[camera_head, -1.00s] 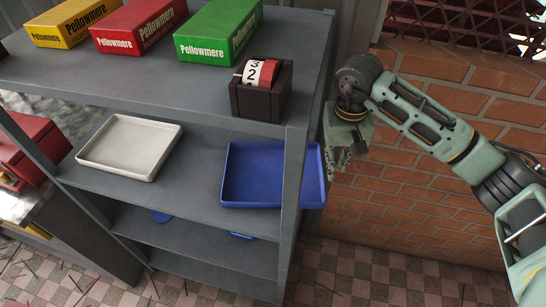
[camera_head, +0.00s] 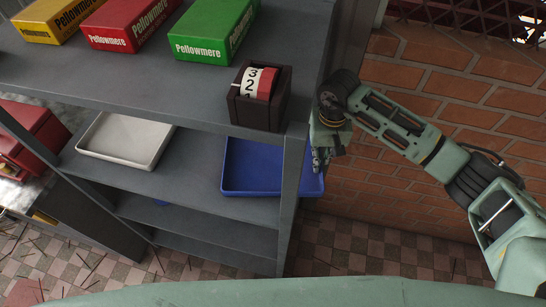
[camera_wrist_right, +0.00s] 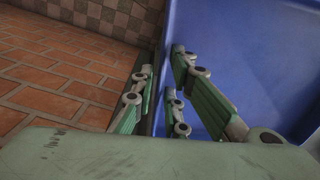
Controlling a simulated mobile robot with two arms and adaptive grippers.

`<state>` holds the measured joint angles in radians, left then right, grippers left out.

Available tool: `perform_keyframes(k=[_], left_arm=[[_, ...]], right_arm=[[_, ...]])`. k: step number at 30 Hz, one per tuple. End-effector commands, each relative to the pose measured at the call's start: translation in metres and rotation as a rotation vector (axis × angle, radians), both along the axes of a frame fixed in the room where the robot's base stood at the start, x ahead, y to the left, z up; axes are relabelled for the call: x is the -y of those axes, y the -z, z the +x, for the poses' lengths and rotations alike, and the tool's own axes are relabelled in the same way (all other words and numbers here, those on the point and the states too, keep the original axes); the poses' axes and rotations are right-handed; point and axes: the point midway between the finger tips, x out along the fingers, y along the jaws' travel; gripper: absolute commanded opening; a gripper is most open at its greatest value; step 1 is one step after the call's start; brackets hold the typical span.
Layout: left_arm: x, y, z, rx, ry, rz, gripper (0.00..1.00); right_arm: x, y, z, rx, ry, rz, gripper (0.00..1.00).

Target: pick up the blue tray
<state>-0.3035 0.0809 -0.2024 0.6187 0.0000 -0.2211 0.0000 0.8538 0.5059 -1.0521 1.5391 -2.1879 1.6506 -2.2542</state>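The blue tray (camera_head: 255,168) rests on the middle shelf of the grey rack, its right end reaching past the rack's front post. My right gripper (camera_head: 318,158) is at the tray's right end, with its fingers pointing down. In the right wrist view, my gripper's fingers (camera_wrist_right: 160,78) stand on either side of the blue tray's wall (camera_wrist_right: 240,45), one side outside over the floor and the other inside the tray. The fingers look open, with a gap around the wall. My left gripper is not in view.
A white tray (camera_head: 125,138) sits left on the same shelf. Above, the top shelf (camera_head: 150,85) carries a dark number block (camera_head: 258,97) and yellow, red and green boxes. A brick wall (camera_head: 430,80) stands right. The rack's post (camera_head: 292,190) is close to my right gripper.

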Motion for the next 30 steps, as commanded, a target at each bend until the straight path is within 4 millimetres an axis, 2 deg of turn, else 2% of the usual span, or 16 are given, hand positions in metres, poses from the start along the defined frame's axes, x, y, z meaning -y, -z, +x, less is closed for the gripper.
perform_keyframes(k=[1,5,8,12,18,30], left_arm=[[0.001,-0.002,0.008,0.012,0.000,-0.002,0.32],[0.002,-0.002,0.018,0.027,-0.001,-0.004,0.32],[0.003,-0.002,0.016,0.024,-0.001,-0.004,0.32],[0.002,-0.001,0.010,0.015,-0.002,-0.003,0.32],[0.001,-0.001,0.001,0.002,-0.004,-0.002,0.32],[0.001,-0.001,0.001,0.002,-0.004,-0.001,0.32]], right_arm=[[0.000,0.001,0.000,0.000,0.000,0.000,0.13],[0.000,0.003,0.000,0.002,-0.001,0.000,0.13],[0.000,0.003,0.000,0.002,-0.001,0.000,0.12],[0.000,0.003,0.000,0.002,-0.001,0.000,0.00],[0.000,0.003,0.000,0.002,-0.001,0.000,0.00],[0.000,0.002,0.001,0.003,-0.001,0.002,0.00]])
